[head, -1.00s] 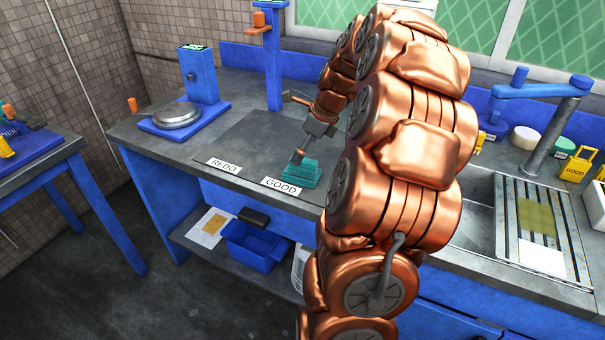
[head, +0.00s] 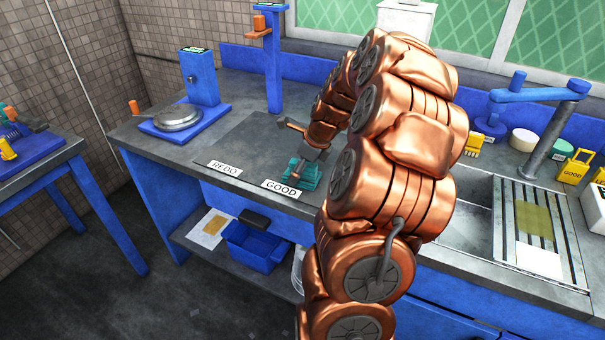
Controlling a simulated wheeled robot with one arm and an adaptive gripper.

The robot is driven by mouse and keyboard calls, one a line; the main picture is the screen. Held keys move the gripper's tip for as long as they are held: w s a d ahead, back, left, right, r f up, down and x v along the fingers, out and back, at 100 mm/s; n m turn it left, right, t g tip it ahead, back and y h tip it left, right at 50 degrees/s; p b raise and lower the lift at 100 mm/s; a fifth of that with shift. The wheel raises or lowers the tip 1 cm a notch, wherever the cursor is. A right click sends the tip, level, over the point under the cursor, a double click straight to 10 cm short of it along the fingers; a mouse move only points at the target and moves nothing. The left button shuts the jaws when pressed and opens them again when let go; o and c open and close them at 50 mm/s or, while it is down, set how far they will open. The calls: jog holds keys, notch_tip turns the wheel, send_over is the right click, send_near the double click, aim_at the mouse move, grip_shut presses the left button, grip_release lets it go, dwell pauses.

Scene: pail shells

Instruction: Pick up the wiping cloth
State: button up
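The wiping cloth appears to be the teal folded stack (head: 305,184) on the worktop, just behind the GOOD label (head: 282,189) in the head view. My gripper (head: 302,169) points down at the cloth and overlaps it in the picture. The fingers are small and dark against the teal, so I cannot tell whether they are open or shut on it. The cloth looks to be resting on the worktop, and my gripper hides part of it.
The REDO label (head: 224,168) lies to the left, with bare dark worktop (head: 235,140) behind it. A scale (head: 177,117) stands farther left. A blue post (head: 273,70) rises behind. A sink and slatted rack (head: 505,230) are right of my arm.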

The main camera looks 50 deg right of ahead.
jog(key=c, duration=0.9)
jog(key=shift+r, duration=0.1)
jog(key=shift+r, duration=0.5)
jog(key=shift+a+b+v, duration=0.15)
jog(key=shift+b+v, duration=0.1)
jog(key=shift+v, duration=0.35)
jog(key=shift+a+b+v, duration=0.15)
jog(key=shift+b+v, duration=0.1)
jog(key=shift+v, duration=0.4)
jog(key=s+a, duration=0.1)
jog(key=s, duration=0.3)
jog(key=s+a+r+b, duration=0.1)
jog(key=s+a, duration=0.1)
jog(key=s, duration=0.3)
jog(key=s+a+b, duration=0.1)
jog(key=s+a, duration=0.1)
jog(key=s, duration=0.3)
jog(key=shift+a+r, duration=0.25)
